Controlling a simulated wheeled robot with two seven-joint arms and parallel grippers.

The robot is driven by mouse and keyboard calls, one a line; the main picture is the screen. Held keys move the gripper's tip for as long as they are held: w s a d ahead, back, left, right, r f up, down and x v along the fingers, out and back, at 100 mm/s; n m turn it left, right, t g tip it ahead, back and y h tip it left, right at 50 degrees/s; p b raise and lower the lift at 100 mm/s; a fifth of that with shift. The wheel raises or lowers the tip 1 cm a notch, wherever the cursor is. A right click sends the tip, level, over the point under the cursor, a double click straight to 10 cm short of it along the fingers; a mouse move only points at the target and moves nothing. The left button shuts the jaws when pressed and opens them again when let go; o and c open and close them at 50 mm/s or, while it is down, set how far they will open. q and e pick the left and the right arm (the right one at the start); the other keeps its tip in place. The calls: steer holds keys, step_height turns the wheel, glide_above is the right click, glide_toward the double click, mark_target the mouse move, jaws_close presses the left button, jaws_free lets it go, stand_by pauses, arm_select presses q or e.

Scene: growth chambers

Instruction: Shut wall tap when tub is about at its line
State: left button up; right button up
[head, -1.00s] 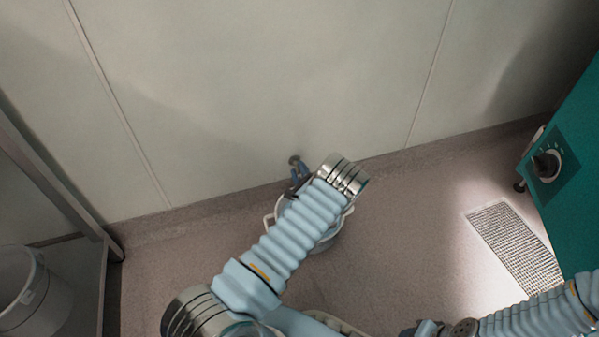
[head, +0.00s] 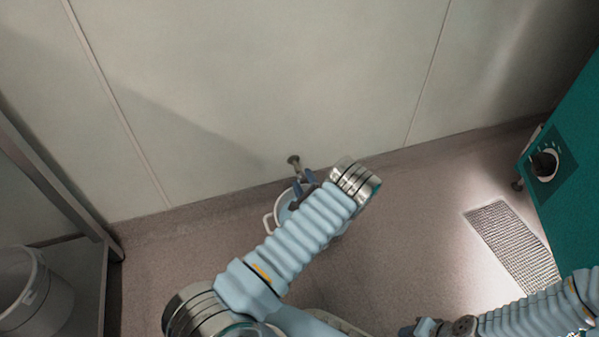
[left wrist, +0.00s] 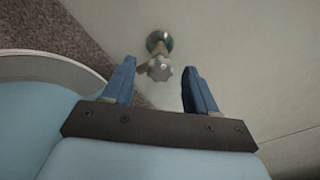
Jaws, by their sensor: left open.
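The wall tap (head: 294,161) sticks out low on the pale wall. In the left wrist view its grey lobed knob (left wrist: 160,69) shows in the gap beyond my fingers. My left gripper (head: 304,178) is open with its two blue fingers pointing at the tap, a little apart from it; it also shows in the left wrist view (left wrist: 158,78). The white tub (head: 268,222) stands on the floor below the tap, largely hidden by my left arm. Pale blue water (left wrist: 30,125) shows inside it. The fill line and any stream are not visible.
A teal cabinet (head: 568,215) with a black dial stands at the right. A floor grate (head: 510,240) lies before it. A white bucket (head: 45,305) stands at lower left by a metal frame. My right arm is at the lower right; its gripper (head: 425,327) is barely visible.

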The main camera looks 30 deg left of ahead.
arm_select(q)
steer(key=v, duration=0.9)
steer(key=shift+p, duration=0.35)
steer(key=shift+a, duration=0.15)
